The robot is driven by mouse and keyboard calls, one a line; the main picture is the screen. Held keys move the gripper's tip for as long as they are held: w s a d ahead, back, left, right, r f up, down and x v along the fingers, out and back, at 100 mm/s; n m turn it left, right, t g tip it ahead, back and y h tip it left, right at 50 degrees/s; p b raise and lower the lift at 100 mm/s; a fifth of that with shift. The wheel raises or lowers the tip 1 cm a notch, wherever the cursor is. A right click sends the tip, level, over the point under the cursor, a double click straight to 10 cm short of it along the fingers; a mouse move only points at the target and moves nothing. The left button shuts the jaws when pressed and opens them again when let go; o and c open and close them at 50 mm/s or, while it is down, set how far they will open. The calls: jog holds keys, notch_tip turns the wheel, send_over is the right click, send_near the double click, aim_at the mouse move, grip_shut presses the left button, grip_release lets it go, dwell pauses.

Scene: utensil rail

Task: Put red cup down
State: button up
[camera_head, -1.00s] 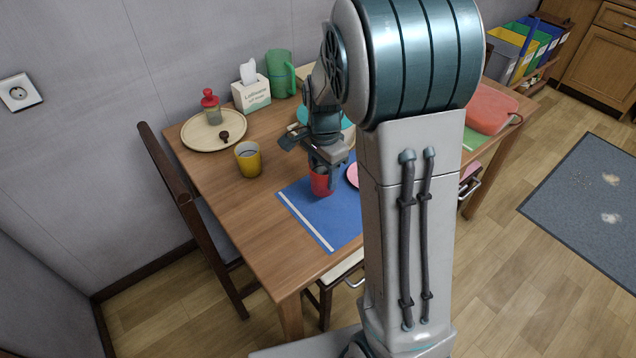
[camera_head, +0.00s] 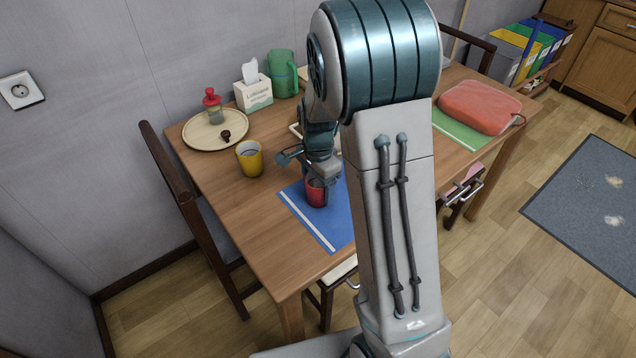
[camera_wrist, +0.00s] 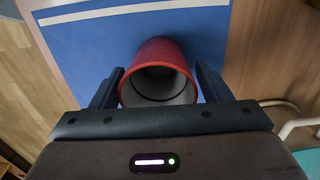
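The red cup (camera_head: 316,193) is upright over the blue mat (camera_head: 334,226) near the table's front left. It is low, at or just above the mat; I cannot tell whether its base touches. My gripper (camera_head: 322,184) reaches down around it. My arm hides the mat's right part in the head view.
A yellow cup (camera_head: 249,160) stands left of the mat. Behind are a round tray (camera_head: 190,137) with a red-topped bottle, a tissue box (camera_head: 254,95) and a green pitcher (camera_head: 284,72). A red bag (camera_head: 480,107) lies on a green mat at right. The table's front left is bare.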

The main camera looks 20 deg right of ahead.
notch_tip(320, 180, up, 12)
jog(key=p, duration=0.2)
jog(key=s+r+n+t, duration=0.2)
jog(key=s+n, duration=1.1)
jog(key=s, duration=0.7)
jog(key=shift+a+r+n, duration=0.3)
jog(key=shift+r+n, duration=0.1)
jog(key=shift+r, duration=0.2)
jog(key=shift+w, duration=0.1)
